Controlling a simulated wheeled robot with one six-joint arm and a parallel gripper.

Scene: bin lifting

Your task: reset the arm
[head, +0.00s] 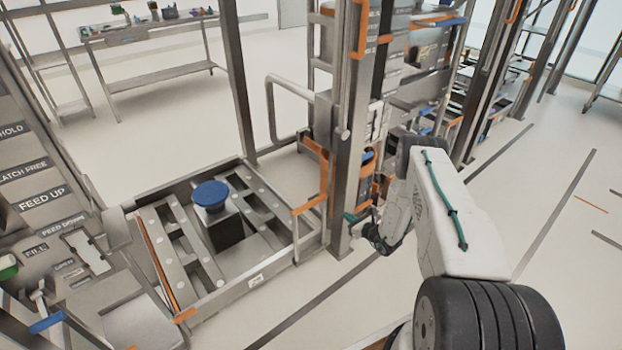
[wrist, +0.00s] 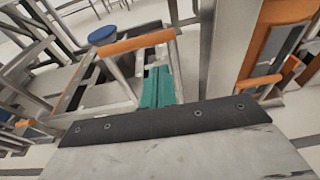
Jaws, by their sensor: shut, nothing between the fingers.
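My arm, white with a teal cable, reaches from the lower right into the middle of the head view. My gripper (head: 352,217) is at its end, beside the steel column of the lifting machine, and is partly hidden by the arm's dark wrist. In the wrist view the teal fingers of my gripper (wrist: 157,85) show together beyond a dark mounting plate. They are shut and hold nothing. An orange-topped rail (wrist: 125,43) of the machine lies just behind the fingers in that view. I cannot tell whether they touch it.
A steel frame platform (head: 175,285) with a blue round-topped post (head: 210,194) stands left of my gripper. The upright column (head: 345,130) with orange handles (head: 312,175) is close by. Labelled panels (head: 40,200) stand at far left. Open floor (head: 545,190) lies to the right.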

